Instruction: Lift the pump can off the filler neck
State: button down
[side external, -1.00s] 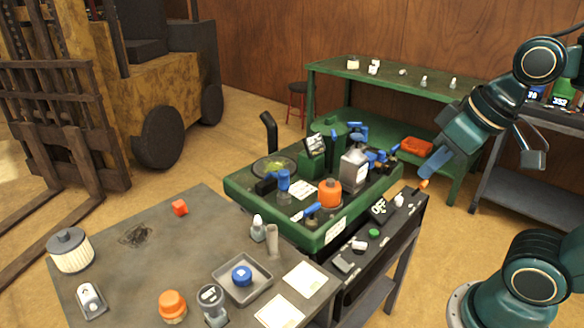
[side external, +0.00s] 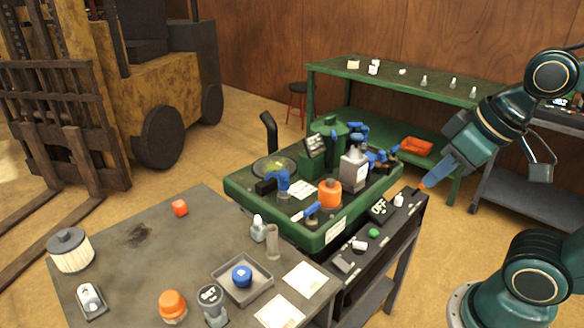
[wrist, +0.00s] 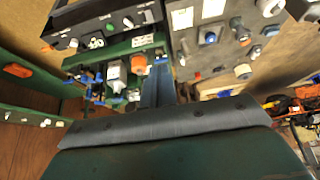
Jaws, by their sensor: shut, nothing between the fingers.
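An orange cap (side external: 329,193) and several blue handles (side external: 278,182) surround the can closely. A dark control panel (side external: 379,210) lies in front of the deck. A grey table (side external: 120,270) with small parts is at the front left. A green bench (side external: 330,68) stands behind.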

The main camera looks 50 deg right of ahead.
dwell(0.4)
jog(key=shift+c, duration=2)
grip_release()
jog(key=shift+w, duration=0.1)
